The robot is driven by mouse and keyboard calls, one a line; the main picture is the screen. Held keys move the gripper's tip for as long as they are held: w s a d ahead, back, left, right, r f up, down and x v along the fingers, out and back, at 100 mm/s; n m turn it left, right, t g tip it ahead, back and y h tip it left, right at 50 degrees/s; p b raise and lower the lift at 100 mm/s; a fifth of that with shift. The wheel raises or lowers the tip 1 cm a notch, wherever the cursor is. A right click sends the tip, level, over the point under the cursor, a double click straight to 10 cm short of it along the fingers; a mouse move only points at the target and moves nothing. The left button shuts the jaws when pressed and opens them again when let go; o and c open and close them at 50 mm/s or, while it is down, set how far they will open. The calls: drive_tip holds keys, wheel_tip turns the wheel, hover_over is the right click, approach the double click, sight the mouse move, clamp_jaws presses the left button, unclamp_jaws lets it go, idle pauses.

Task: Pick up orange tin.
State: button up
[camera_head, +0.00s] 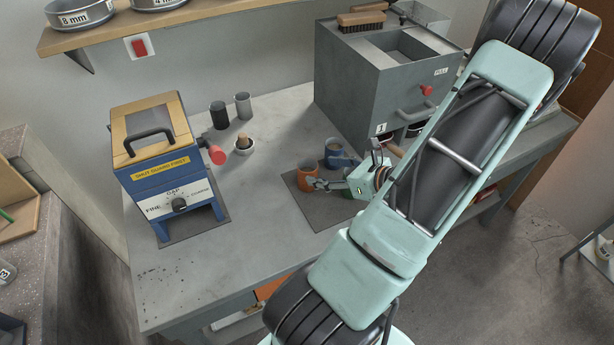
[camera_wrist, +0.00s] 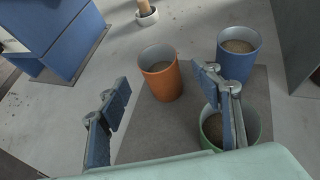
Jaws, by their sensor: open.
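The orange tin (camera_wrist: 161,74) stands upright on a dark mat (camera_wrist: 176,128) in the wrist view, with dark brown contents inside. It also shows in the head view (camera_head: 306,174), partly behind my gripper. My gripper (camera_wrist: 168,112) is open and empty. In the wrist view its fingers are spread, and the orange tin appears beyond and between them, apart from both. The right finger overlaps a green tin (camera_wrist: 212,130) and hides part of it. A blue tin (camera_wrist: 236,58) stands upright just right of the orange one.
A blue grinder with a yellow top (camera_head: 168,165) stands to the left. A large grey box machine (camera_head: 352,85) stands behind the tins to the right.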

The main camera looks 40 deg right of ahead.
sight(315, 171)
drive_tip(key=shift+x, duration=2.95)
drive_tip(key=shift+s+f, duration=0.15)
drive_tip(key=shift+c, duration=0.2)
drive_tip(key=c, duration=1.4)
drive_tip(key=shift+r+p, duration=0.3)
drive_tip(key=shift+r, duration=0.55)
drive_tip(key=s+d+r, duration=0.2)
drive_tip(key=s+r, duration=0.1)
drive_tip(key=s+d+r, duration=0.3)
drive_tip(key=s+r, duration=0.1)
drive_tip(key=s+d+r, duration=0.3)
drive_tip(key=s+r, duration=0.1)
drive_tip(key=shift+s+r, duration=0.15)
drive_tip(key=shift+s, duration=0.1)
